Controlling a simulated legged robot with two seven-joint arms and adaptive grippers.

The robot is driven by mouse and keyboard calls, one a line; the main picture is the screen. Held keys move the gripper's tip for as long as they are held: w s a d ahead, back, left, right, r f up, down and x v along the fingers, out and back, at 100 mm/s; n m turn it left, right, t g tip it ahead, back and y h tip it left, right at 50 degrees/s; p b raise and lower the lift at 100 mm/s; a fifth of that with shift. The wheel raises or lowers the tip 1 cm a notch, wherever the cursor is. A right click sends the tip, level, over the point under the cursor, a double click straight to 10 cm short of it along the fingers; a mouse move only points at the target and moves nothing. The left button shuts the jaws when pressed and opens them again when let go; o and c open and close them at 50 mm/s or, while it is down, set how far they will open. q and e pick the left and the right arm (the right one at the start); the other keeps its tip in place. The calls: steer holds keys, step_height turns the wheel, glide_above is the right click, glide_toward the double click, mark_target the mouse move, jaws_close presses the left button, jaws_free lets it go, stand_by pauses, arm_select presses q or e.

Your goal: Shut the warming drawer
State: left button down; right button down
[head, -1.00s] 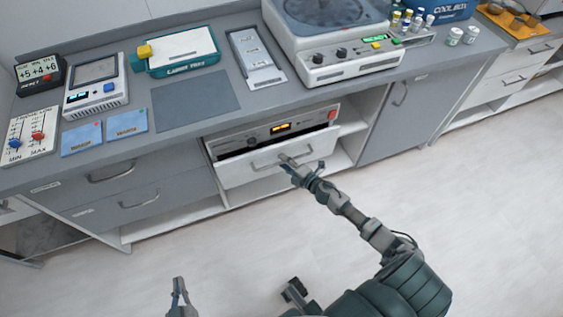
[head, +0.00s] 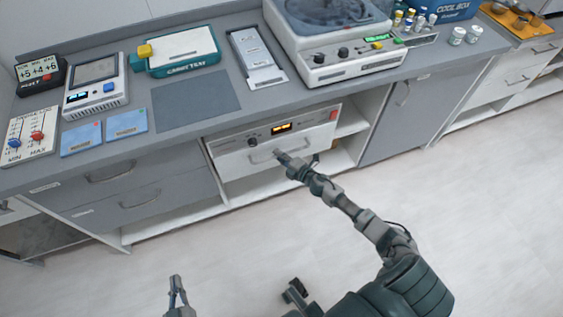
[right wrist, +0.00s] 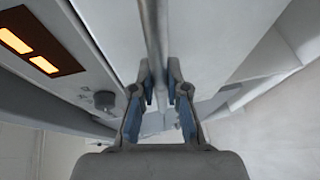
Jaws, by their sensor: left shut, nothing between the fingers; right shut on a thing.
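The warming drawer (head: 232,164) sits under the counter, its white front close against its housing, with no open gap visible above it. Its panel has a lit orange display (head: 281,128) and a red button. My right gripper (head: 279,154) is at the drawer front, shut on the drawer's bar handle (head: 262,157). In the right wrist view the handle (right wrist: 153,40) runs between the two fingers (right wrist: 160,88), and the orange display shows at upper left. My left gripper (head: 176,286) is shut and empty, low over the floor, away from the drawer.
Above is the grey counter with a grey mat (head: 183,108), blue cards, a tray and a large machine (head: 340,55). A grey cupboard door (head: 390,120) is right of the drawer; open shelving lies below and beside it. The floor in front is clear.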

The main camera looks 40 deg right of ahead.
steer(key=shift+w+d+r+h, duration=0.1)
steer(key=shift+w+d+h, duration=0.2)
steer(key=shift+d, duration=0.15)
steer(key=c, duration=1.2)
jaws_free()
steer(key=shift+w+d, duration=0.1)
steer(key=shift+d, duration=0.1)
steer(key=shift+a+f, duration=0.2)
steer(key=shift+a, duration=0.1)
steer(key=shift+s, duration=0.4)
arm_select(q)
steer(key=shift+w+a+r, duration=0.1)
steer(key=shift+a+r, duration=0.05)
steer(key=shift+a, duration=0.1)
arm_select(e)
steer(key=shift+d+v, duration=0.1)
steer(key=shift+v, duration=2.7)
steer(key=shift+d+v, duration=0.15)
steer(key=shift+v, duration=2.65)
